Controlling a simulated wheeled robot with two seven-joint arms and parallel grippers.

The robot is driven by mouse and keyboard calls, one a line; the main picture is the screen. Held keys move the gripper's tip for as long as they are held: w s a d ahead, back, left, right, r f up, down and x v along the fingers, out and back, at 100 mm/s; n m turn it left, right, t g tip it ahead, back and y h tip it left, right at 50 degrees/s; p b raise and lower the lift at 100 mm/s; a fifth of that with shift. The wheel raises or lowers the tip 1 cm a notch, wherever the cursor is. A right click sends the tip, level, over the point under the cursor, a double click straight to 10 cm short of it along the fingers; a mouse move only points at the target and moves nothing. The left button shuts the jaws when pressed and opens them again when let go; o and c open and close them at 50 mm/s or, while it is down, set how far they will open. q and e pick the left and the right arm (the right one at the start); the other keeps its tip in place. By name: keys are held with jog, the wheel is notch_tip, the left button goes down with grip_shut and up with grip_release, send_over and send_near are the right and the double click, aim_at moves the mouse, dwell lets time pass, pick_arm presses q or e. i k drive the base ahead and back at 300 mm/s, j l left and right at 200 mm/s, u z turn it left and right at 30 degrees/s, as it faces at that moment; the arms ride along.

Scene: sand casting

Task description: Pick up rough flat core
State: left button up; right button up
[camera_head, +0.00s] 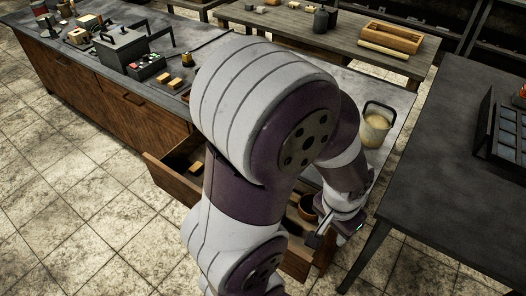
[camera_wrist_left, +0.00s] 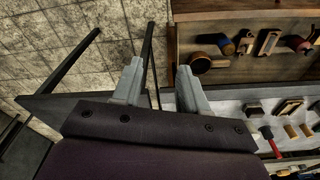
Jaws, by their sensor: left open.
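My left gripper (camera_head: 330,238) hangs low by the open drawer at the counter's right end, partly hidden by my own arm. In the left wrist view, its two fingers (camera_wrist_left: 160,85) are apart with nothing between them; floor and a dark bar show behind them. I cannot tell for sure which piece is the rough flat core. Small tan pieces (camera_wrist_left: 290,108) lie on a pale surface at the lower right of the wrist view, apart from the fingers. A tan block (camera_head: 196,167) shows in the open drawer in the head view. My right gripper is not in view.
The open wooden drawer (camera_head: 165,182) sticks out from the counter. A brown bowl (camera_head: 308,207) sits near the gripper. A bucket (camera_head: 376,125) stands on the counter top. A dark table (camera_head: 430,170) is on the right. Tiled floor lies open at left.

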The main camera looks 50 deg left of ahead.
aim_at(197, 167)
jog(key=j+z, duration=0.3)
jog(key=j, duration=0.15)
jog(key=k+j+z, duration=0.15)
jog(key=j+z, duration=0.15)
jog(key=j, duration=0.15)
jog(key=k+j+z, duration=0.25)
jog(key=j, duration=0.2)
jog(key=k+j+z, duration=0.1)
jog(key=j+z, duration=0.2)
jog(key=k+j+z, duration=0.3)
jog(key=j, duration=0.15)
jog(key=k+j+z, duration=0.3)
jog(key=k+j, duration=1.05)
jog(key=j, duration=0.1)
